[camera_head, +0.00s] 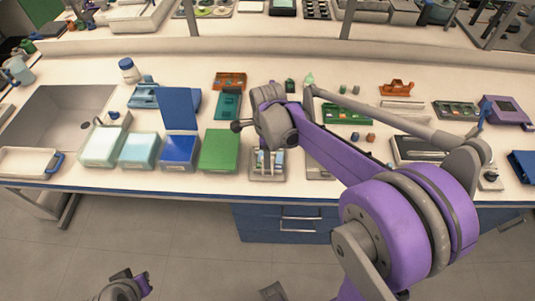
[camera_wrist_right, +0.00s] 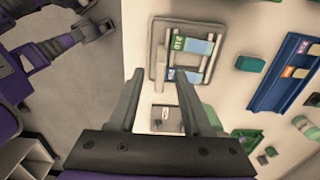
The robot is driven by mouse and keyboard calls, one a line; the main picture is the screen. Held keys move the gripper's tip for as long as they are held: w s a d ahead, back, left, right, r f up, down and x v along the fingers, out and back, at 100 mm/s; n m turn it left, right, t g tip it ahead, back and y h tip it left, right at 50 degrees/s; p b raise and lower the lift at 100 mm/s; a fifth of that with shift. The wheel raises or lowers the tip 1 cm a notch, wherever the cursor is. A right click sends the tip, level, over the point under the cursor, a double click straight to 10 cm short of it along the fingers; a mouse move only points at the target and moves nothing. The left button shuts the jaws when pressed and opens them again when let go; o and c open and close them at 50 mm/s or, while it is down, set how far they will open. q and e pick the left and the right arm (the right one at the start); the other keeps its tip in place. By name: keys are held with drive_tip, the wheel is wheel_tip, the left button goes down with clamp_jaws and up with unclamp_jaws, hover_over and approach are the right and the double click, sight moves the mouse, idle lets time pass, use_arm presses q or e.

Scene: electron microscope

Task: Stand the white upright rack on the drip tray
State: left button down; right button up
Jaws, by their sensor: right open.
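My right gripper (camera_head: 268,146) points down over the front edge of the bench, above a grey tray-like stand (camera_head: 268,177). In the right wrist view its two fingers (camera_wrist_right: 160,75) are wide apart with nothing between them. Beyond the fingertips lies the same grey frame (camera_wrist_right: 157,48), with pale bars and green and blue labelled pieces on it. I cannot tell for sure whether this is the white rack.
A green box (camera_head: 220,150), a blue box with raised lid (camera_head: 179,149) and two pale boxes stand left of my right gripper. The sink (camera_head: 60,115) is farther left. Green racks and small blocks lie to the right. My right arm crosses the bench.

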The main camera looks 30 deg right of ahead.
wheel_tip(320, 180, up, 11)
drive_tip(key=shift+p, duration=0.4)
drive_tip(key=shift+f, duration=0.1)
idle(0.3)
drive_tip(key=s+a+f+n+t+p, duration=0.1)
drive_tip(key=s+a+f+n+t, duration=0.1)
drive_tip(key=s+n, duration=0.5)
drive_tip(key=s+a+f+n+t, duration=0.3)
drive_tip(key=s+n, duration=0.5)
drive_tip(key=n, duration=0.9)
drive_tip(key=shift+s+a+f+p, duration=0.2)
drive_tip(key=shift+a+f+p, duration=0.2)
drive_tip(key=shift+a+f, duration=0.5)
